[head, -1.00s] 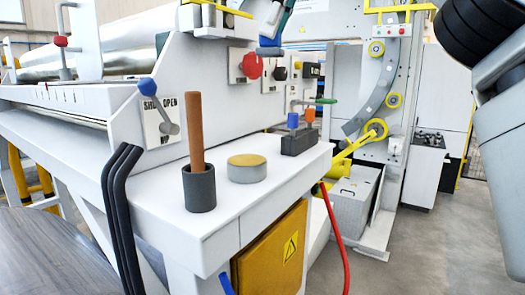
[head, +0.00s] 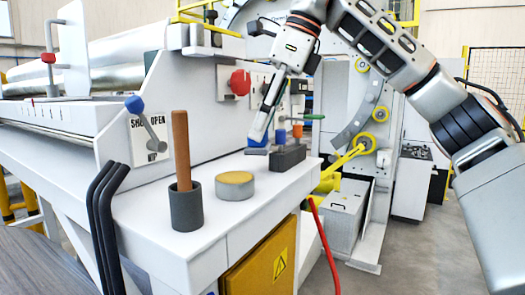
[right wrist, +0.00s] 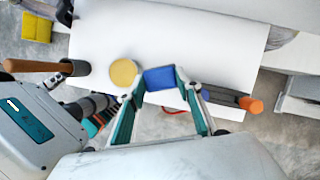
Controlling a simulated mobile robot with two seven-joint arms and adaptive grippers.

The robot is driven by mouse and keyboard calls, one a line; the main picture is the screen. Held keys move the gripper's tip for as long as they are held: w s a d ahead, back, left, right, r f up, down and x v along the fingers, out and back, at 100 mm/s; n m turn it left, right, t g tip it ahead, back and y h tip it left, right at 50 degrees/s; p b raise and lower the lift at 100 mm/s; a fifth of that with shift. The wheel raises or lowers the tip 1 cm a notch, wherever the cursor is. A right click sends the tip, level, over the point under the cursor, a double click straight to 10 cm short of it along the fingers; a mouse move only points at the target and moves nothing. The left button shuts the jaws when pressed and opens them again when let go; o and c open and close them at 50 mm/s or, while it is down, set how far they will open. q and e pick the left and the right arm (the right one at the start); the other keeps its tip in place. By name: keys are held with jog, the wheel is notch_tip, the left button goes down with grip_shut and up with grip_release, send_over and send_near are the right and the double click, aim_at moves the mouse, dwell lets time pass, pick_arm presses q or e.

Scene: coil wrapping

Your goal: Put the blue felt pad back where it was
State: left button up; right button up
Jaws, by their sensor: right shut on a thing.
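The blue felt pad (right wrist: 159,78) is held between the two fingertips of my right gripper (right wrist: 159,84) in the right wrist view. In the head view my right gripper (head: 259,143) points down at the white ledge (head: 240,212), between the round tin with the yellow top (head: 235,185) and the dark peg block (head: 288,158). My left gripper is not in view.
A grey cup (head: 186,208) with a brown rod (head: 181,150) stands at the ledge's front left. The block holds blue and orange pegs, close beside the gripper. A red knob (head: 240,82) sits on the panel behind. The ledge's front right part is clear.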

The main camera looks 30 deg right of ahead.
aim_at(267, 141)
jog(key=shift+f, duration=2.7)
jog(key=o, duration=0.7)
jog(key=v, duration=1.2)
